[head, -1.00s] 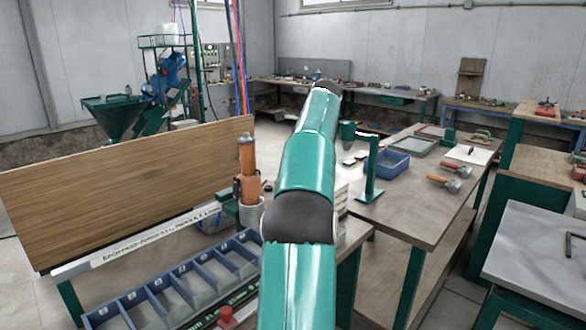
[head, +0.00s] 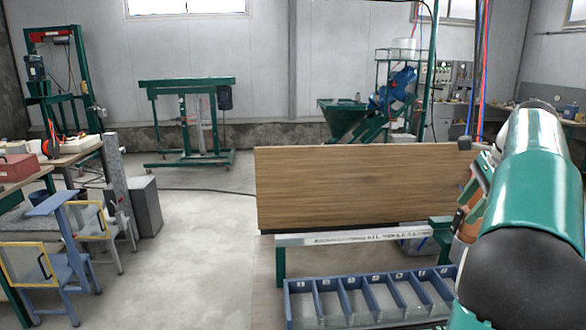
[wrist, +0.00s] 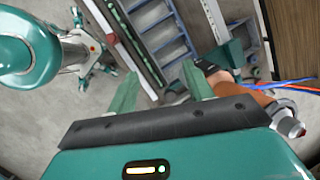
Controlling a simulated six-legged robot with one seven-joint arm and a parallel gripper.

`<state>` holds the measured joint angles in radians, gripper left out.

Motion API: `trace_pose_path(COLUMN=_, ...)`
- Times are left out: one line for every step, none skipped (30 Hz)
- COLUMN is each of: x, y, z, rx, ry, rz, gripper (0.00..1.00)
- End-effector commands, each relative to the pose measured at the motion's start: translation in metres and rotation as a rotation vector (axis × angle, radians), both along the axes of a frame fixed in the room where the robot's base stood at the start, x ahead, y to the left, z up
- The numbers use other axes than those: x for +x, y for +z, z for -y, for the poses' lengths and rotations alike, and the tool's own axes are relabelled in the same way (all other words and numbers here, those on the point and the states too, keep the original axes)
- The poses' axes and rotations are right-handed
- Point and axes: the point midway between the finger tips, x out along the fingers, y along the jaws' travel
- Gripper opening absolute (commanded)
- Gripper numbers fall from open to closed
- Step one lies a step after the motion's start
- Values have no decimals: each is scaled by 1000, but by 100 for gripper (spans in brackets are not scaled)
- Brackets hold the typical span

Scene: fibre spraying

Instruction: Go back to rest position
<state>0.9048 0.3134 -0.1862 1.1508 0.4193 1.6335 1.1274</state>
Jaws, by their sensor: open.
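My arm (head: 530,180) fills the right side of the head view, and its far end is mostly hidden behind its own links. In the wrist view my gripper (wrist: 160,90) shows two green fingers spread apart with nothing between them. An orange spray tool (wrist: 256,92) lies just right of the fingers in that view, close beside the right finger; whether they touch I cannot tell. In the head view the tool is largely covered by my arm.
A blue compartment bin (head: 370,318) sits at the front, and it also shows in the wrist view (wrist: 160,38). A wooden panel (head: 360,190) stands behind it. Blue-framed chairs (head: 75,265) are at the left. The concrete floor (head: 205,260) between is open.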

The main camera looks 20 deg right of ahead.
Motion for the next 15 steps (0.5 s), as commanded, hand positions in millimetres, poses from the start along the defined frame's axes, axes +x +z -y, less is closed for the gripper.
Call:
trace_pose_path(x=9, y=3, z=-25, rx=-30, ry=73, rz=9, gripper=52)
trace_pose_path(x=14, y=3, z=-38, rx=-49, ry=117, rz=15, gripper=52)
trace_pose_path(x=19, y=4, z=-55, rx=-76, ry=178, rz=22, gripper=52)
trace_pose_path(x=23, y=4, z=-68, rx=-95, ry=223, rz=26, gripper=52)
trace_pose_path(x=26, y=3, z=-81, rx=-116, ry=268, rz=32, gripper=52)
trace_pose_path(x=29, y=2, z=-99, rx=-142, ry=329, rz=37, gripper=52)
trace_pose_path(x=31, y=1, z=-112, rx=-161, ry=375, rz=42, gripper=52)
trace_pose_path(x=33, y=0, z=-125, rx=-182, ry=421, rz=47, gripper=52)
trace_pose_path(x=35, y=-2, z=-143, rx=-210, ry=484, rz=53, gripper=52)
trace_pose_path(x=35, y=-4, z=-156, rx=-231, ry=532, rz=59, gripper=52)
trace_pose_path(x=36, y=-6, z=-169, rx=-251, ry=580, rz=63, gripper=52)
trace_pose_path(x=35, y=-9, z=-187, rx=-279, ry=643, rz=69, gripper=52)
trace_pose_path(x=35, y=-12, z=-200, rx=-300, ry=691, rz=75, gripper=52)
trace_pose_path(x=33, y=-15, z=-212, rx=-322, ry=739, rz=80, gripper=52)
trace_pose_path(x=31, y=-18, z=-229, rx=-351, ry=805, rz=86, gripper=52)
